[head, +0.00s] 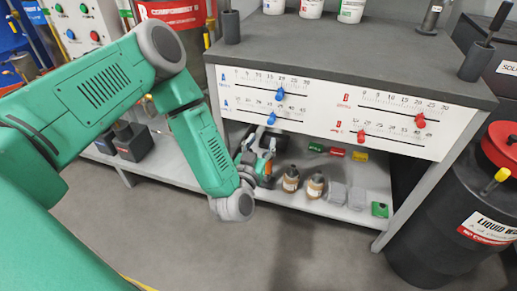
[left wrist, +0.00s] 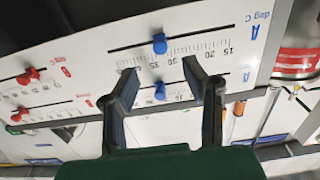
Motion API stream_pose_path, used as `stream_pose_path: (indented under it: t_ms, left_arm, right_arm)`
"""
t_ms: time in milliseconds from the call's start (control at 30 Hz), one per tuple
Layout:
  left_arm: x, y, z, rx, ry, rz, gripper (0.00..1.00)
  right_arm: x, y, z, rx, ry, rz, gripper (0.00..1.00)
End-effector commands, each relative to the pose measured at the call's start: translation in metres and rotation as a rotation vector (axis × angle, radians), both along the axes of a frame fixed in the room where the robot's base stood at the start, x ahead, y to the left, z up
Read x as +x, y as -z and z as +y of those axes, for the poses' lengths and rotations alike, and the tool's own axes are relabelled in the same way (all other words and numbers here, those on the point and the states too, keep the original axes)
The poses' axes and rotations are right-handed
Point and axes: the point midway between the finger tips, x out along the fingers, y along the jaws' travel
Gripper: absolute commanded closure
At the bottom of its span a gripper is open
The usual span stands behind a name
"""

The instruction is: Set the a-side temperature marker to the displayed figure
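The a-side temperature marker is the blue slider (head: 271,118) on the lower A scale of the white panel (head: 325,110). In the left wrist view, which shows the panel upside down, this marker (left wrist: 160,43) is on the line labelled deg C, roughly between 30 and 35. Another blue marker (head: 280,93) is on the upper A line; it also shows between the fingers in the left wrist view (left wrist: 160,91). My left gripper (left wrist: 159,66) is open and empty, its fingertips just short of the temperature marker. In the head view it (head: 262,146) is partly hidden, below the panel. No displayed target figure is readable.
Red B-side markers (head: 420,120) are on the panel's right half. Brown bottles (head: 291,179) and small coloured blocks stand on the lower shelf (head: 330,210). A black drum (head: 450,235) stands at the right. White containers stand on the grey top (head: 330,45).

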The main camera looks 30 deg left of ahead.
Motion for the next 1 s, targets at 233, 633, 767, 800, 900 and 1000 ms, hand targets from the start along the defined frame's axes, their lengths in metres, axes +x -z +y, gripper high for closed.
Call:
stream_pose_path:
  t_ms: [233, 633, 767, 800, 900, 1000]
  left_arm:
    - [-0.028, 0.001, -0.007, 0.0, 0.0, 0.001, 0.6]
    - [-0.031, 0.0, -0.007, 0.0, -0.001, 0.0, 0.6]
    - [-0.03, 0.0, -0.007, 0.0, -0.001, 0.0, 0.6]
    - [-0.031, 0.001, -0.008, 0.0, 0.001, 0.002, 0.6]
    - [-0.034, 0.007, -0.017, -0.015, 0.042, 0.049, 0.6]
    - [-0.049, 0.025, -0.041, -0.051, 0.151, 0.19, 0.6]
  right_arm:
    - [0.0, 0.0, 0.0, 0.0, 0.0, 0.0, 0.6]
    - [0.002, 0.001, 0.0, 0.0, 0.0, 0.002, 0.6]
    - [0.002, 0.001, 0.0, 0.0, 0.0, 0.002, 0.6]
    - [0.002, 0.0, 0.0, 0.0, 0.0, 0.002, 0.6]
    - [0.002, -0.002, 0.0, 0.0, 0.0, 0.002, 0.6]
    - [0.002, -0.009, 0.0, 0.0, 0.0, 0.003, 0.6]
